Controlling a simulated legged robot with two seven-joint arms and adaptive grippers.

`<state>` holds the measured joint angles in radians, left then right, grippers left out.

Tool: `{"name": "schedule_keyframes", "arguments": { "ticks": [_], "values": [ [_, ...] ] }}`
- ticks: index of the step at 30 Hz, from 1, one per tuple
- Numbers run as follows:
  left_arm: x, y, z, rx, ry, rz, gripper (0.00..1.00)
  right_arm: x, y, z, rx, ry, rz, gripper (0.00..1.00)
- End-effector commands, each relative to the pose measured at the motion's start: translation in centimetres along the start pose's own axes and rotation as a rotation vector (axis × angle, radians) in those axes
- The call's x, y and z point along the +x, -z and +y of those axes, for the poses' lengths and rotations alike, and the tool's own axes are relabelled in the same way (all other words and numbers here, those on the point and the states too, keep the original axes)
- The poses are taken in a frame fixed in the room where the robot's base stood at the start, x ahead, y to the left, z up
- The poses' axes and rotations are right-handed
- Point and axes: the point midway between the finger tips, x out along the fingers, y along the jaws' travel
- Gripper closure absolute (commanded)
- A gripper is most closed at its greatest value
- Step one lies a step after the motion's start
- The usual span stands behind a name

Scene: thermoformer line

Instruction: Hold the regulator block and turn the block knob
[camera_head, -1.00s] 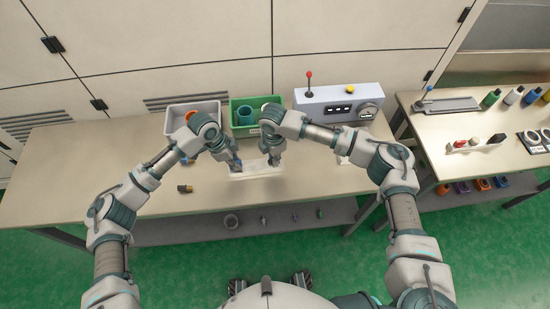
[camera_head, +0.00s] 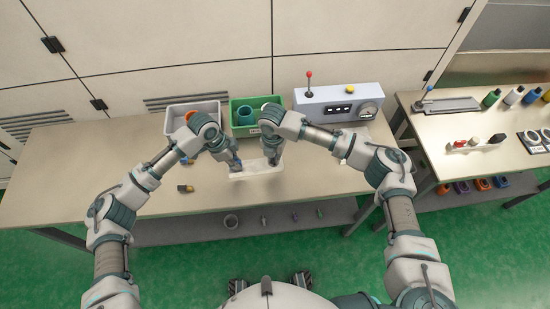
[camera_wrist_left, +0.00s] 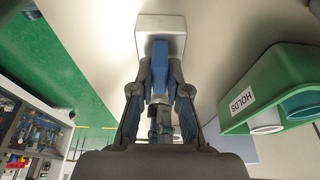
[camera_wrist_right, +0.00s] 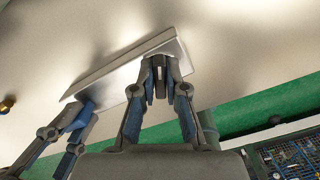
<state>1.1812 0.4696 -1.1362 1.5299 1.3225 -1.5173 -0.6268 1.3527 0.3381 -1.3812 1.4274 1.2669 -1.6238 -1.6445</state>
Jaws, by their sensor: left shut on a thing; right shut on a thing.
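The regulator block (camera_head: 262,174) is a long pale silver block lying on the bench in front of the green bin; it also shows in the left wrist view (camera_wrist_left: 160,22) and the right wrist view (camera_wrist_right: 110,75). My left gripper (camera_head: 238,166) is shut on the block's left end; its blue pads show in the left wrist view (camera_wrist_left: 159,75). My right gripper (camera_head: 273,160) is shut at the block's other end on the block knob (camera_wrist_right: 160,78), a small dark piece mostly hidden between the fingers. I cannot tell the knob's angle.
Behind stand a grey bin (camera_head: 171,118), a green bin (camera_head: 234,130) labelled HOLDS, and a control box (camera_head: 325,98) with lever and gauge. A small brass-and-dark part (camera_head: 186,188) lies to the left. The bench's front left is clear. A second table (camera_head: 420,130) holds several parts.

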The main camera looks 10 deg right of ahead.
Motion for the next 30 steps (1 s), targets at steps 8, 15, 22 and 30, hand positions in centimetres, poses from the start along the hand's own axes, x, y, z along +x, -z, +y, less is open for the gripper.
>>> {"name": "schedule_keyframes", "arguments": {
  "ticks": [8,15,22,30],
  "values": [
    [0.12,0.07,0.11,0.002,-0.003,0.001,1.00,-0.02,0.11,0.23,-0.170,-0.005,-0.002,1.00],
    [0.13,0.11,0.11,0.003,-0.003,0.001,1.00,-0.02,0.16,0.28,-0.226,-0.007,-0.002,1.00],
    [0.12,0.14,0.12,0.003,-0.003,0.002,1.00,-0.05,0.22,0.37,-0.420,-0.010,-0.004,0.65],
    [0.06,0.06,0.07,0.001,-0.001,0.001,1.00,-0.03,0.14,0.26,-0.416,-0.007,-0.004,0.59]
  ]
}}
